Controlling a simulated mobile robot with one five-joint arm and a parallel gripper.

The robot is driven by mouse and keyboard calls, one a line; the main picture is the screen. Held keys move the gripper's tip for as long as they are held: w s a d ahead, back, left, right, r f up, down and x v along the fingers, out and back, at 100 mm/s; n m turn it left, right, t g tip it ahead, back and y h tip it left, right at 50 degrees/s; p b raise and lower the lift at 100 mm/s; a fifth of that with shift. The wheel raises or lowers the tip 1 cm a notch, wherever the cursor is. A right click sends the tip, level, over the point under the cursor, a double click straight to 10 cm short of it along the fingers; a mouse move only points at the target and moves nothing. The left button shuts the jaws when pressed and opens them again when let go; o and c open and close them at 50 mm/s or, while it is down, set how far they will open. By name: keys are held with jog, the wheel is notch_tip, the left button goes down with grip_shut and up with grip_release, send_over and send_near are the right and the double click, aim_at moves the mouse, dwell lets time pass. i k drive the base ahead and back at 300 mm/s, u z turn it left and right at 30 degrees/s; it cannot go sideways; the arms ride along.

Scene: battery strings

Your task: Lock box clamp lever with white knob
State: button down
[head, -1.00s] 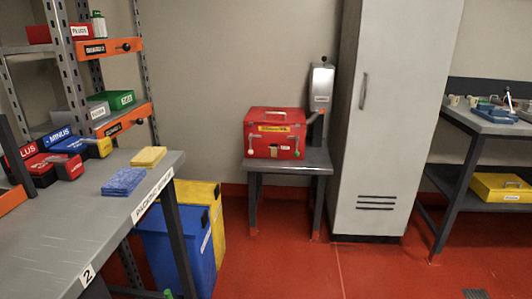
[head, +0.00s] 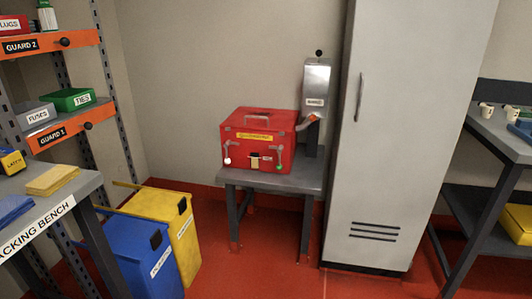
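A red box (head: 240,130) with a grey top handle and a yellow label stands on a small grey table (head: 228,178) against the back wall. On its front left is a clamp lever with a white knob (head: 228,161); the knob hangs low on the front face. On the front right is another lever with a green knob (head: 279,167). A tan tag or hasp (head: 254,162) sits between them. The levers are small here, and I cannot tell how firmly they are seated. My gripper is not in view.
A tall grey cabinet (head: 400,140) is to the right. Blue (head: 140,265) and yellow (head: 175,215) bins and the packing bench (head: 85,187) are to the left. Red floor before the table is clear.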

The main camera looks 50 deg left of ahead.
aim_at(227, 161)
jog(key=u, duration=0.1)
jog(key=i, duration=0.5)
jog(key=u, duration=3.15)
jog(key=i, duration=0.8)
jog(key=u, duration=0.05)
